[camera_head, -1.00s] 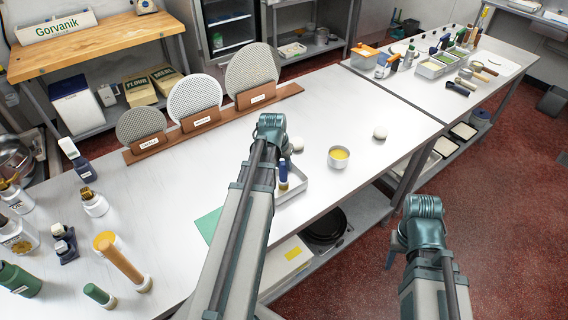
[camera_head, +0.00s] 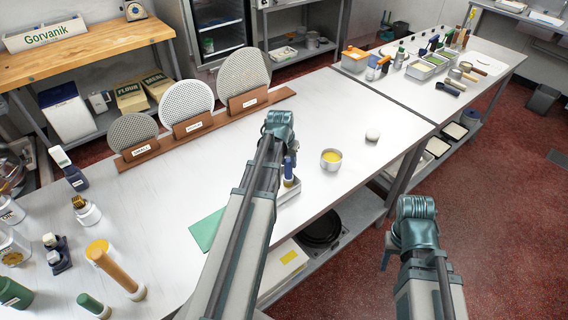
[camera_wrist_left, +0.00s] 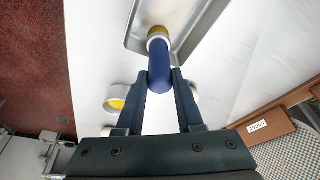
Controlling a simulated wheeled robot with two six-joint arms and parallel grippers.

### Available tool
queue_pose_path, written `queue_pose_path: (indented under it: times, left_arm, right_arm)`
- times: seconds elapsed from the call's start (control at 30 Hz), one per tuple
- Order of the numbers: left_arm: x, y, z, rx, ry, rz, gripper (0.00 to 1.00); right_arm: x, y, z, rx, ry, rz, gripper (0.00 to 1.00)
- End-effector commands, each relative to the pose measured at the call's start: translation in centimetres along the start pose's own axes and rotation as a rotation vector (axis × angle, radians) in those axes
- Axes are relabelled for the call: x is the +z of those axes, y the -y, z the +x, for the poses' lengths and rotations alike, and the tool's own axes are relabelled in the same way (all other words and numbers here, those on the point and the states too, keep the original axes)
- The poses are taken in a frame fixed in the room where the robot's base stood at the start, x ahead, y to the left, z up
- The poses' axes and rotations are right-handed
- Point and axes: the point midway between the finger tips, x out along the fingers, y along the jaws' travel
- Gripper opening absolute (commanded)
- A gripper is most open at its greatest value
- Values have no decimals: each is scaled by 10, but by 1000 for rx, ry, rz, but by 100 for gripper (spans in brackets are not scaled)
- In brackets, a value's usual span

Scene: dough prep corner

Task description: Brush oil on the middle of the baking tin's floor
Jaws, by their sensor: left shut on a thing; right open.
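My left gripper (camera_wrist_left: 160,78) is shut on the blue handle of a brush (camera_wrist_left: 160,62); the brush also shows beside my left forearm in the head view (camera_head: 289,168). Its yellowish end points away from the fingers and overlaps the near end of the metal baking tin (camera_wrist_left: 187,22). I cannot tell whether it touches the tin. In the head view the tin (camera_head: 291,190) is partly hidden behind my left arm. A round metal cup (camera_head: 331,161) of yellow oil stands right of the tin. My right gripper (camera_head: 388,250) is mostly hidden behind its arm, over the floor beside the table; it is open.
A white ball (camera_head: 372,135) lies beyond the cup. A green sheet (camera_head: 205,230) lies left of my arm. Perforated discs stand in a wooden rack (camera_head: 190,138) at the back. Bottles and a wooden-handled tool (camera_head: 117,272) stand at the left. The white table (camera_head: 195,180) is clear between.

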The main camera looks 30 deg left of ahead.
Motion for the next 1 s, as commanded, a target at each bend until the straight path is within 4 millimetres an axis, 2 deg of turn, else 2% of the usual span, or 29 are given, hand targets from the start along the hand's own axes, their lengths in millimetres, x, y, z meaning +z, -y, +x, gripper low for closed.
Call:
queue_pose_path:
  times: [0.47, 0.83, 1.0]
  left_arm:
    - [1, 1, 1, 0, 0, 0, 0]
    - [20, 11, -6, 0, 0, -2, 0]
    - [22, 13, -7, 1, 0, 0, 0]
  right_arm:
    - [0, 0, 1, 0, 0, 0, 50]
    - [0, 0, 0, 0, 0, 0, 50]
    - [0, 0, 0, 0, 0, 0, 50]
